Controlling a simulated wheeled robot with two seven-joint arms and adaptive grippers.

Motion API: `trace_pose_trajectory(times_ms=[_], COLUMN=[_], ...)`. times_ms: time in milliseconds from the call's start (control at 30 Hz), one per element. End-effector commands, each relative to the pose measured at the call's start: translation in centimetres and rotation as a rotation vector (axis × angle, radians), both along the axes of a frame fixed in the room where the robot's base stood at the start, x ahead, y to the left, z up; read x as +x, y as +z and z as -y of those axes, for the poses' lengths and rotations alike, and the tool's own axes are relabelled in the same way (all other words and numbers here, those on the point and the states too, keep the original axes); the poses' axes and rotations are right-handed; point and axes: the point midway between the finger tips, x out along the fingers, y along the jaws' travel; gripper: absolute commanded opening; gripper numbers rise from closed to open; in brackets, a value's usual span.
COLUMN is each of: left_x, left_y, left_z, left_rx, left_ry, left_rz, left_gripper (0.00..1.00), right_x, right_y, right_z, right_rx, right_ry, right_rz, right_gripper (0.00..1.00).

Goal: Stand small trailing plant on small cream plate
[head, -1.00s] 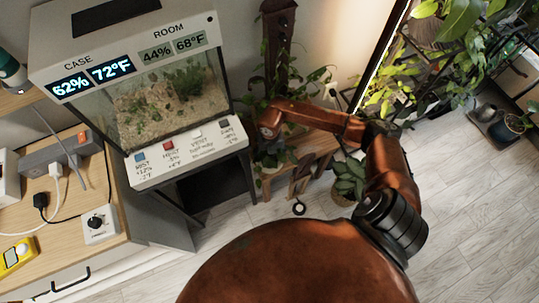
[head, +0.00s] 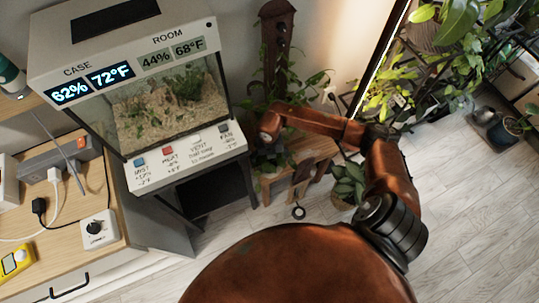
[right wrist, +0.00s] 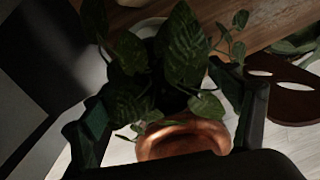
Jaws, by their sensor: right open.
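A leafy green plant (right wrist: 160,65) fills the middle of the right wrist view, between the two dark fingers of my right gripper (right wrist: 168,98), which are apart. A pale round rim (right wrist: 148,27), perhaps the cream plate, shows behind the leaves on the wood; I cannot tell for sure. In the head view my right gripper (head: 268,146) points down over the low wooden stand, among leaves (head: 278,161), and is partly hidden by its own wrist. My left gripper is not in view.
The terrarium case (head: 170,100) stands left of my right gripper. A wooden stand (head: 325,148) is under it, with a potted plant (head: 348,180) on the right. Tall foliage (head: 440,60) fills the upper right. Pale floor (head: 470,200) is free at the right.

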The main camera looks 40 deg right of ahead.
Motion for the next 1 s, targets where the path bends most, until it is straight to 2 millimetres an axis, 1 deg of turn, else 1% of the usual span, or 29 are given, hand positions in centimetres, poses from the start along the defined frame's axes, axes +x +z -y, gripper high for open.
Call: trace_pose_trajectory(times_ms=[33,100,167,300,500,600,700,800,1000], left_x=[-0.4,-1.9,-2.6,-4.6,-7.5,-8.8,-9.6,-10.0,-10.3], left_y=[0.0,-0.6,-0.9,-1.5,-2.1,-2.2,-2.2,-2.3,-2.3], left_z=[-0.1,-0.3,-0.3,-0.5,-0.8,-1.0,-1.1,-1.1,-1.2], left_rx=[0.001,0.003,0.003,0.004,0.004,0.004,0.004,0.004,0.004], left_ry=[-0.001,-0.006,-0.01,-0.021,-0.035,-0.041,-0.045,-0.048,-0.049], left_rz=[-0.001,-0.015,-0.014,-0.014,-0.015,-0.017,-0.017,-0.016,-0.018], left_gripper=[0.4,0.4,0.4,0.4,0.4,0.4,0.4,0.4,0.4], right_x=[0.1,0.1,0.1,0.1,0.1,0.1,0.1,0.1,0.0], right_y=[0.7,1.7,2.7,5.4,9.1,10.5,11.5,12.0,12.2], right_z=[0.0,0.0,0.0,0.1,0.1,0.0,0.0,0.0,0.0], right_rx=[0.0,0.0,0.0,0.0,-0.001,-0.001,-0.001,0.0,0.0], right_ry=[0.0,0.0,0.001,0.0,0.001,0.0,0.0,-0.001,-0.001], right_rz=[0.004,0.004,0.004,0.007,0.005,0.004,0.003,0.002,0.0], right_gripper=[0.82,0.82,0.82,0.82,0.82,0.82,0.82,0.82,0.82])
